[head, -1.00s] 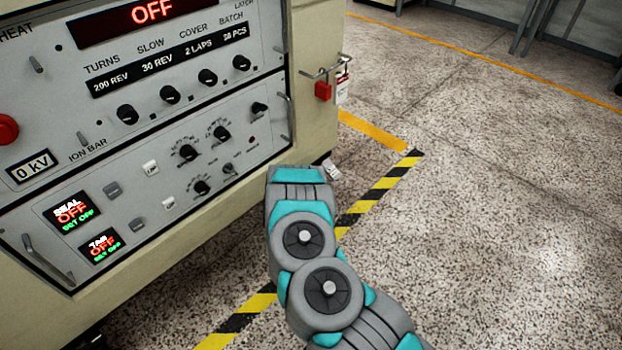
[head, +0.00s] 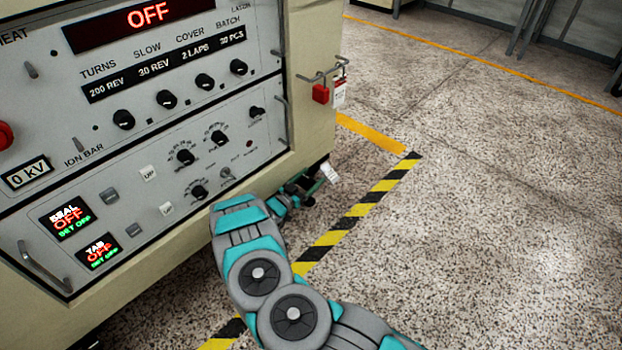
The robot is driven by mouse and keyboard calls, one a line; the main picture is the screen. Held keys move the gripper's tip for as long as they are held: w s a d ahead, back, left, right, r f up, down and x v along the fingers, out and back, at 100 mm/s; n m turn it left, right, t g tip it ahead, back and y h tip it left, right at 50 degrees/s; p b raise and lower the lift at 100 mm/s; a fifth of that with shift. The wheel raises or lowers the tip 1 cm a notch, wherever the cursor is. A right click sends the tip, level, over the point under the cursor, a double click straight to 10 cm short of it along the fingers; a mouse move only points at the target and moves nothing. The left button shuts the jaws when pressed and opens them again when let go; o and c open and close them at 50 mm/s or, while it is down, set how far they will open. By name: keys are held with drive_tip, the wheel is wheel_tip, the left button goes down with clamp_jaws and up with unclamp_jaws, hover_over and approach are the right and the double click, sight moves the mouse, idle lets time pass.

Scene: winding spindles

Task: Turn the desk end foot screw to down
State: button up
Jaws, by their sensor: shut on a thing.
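My gripper (head: 308,187) is at the lower right corner of the cream machine cabinet (head: 316,120), low near the floor. It looks small and dark, partly behind my teal and grey arm. It is shut on the desk end foot screw under that corner. The screw itself is mostly hidden by the gripper and the cabinet edge, so its turn position cannot be read. A white tag (head: 330,172) hangs right beside the gripper.
The cabinet's control panel (head: 150,150) with knobs and displays fills the left. A red padlock (head: 320,93) hangs on a bar at its side. Yellow-black tape (head: 375,196) marks the floor. The speckled floor to the right is clear.

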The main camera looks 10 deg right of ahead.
drive_tip(key=shift+s+a+f, duration=0.15)
drive_tip(key=shift+a+f, duration=0.05)
drive_tip(key=shift+a, duration=0.1)
drive_tip(key=o, duration=1.2)
drive_tip(key=shift+o, duration=0.2)
drive_tip(key=shift+s, duration=0.1)
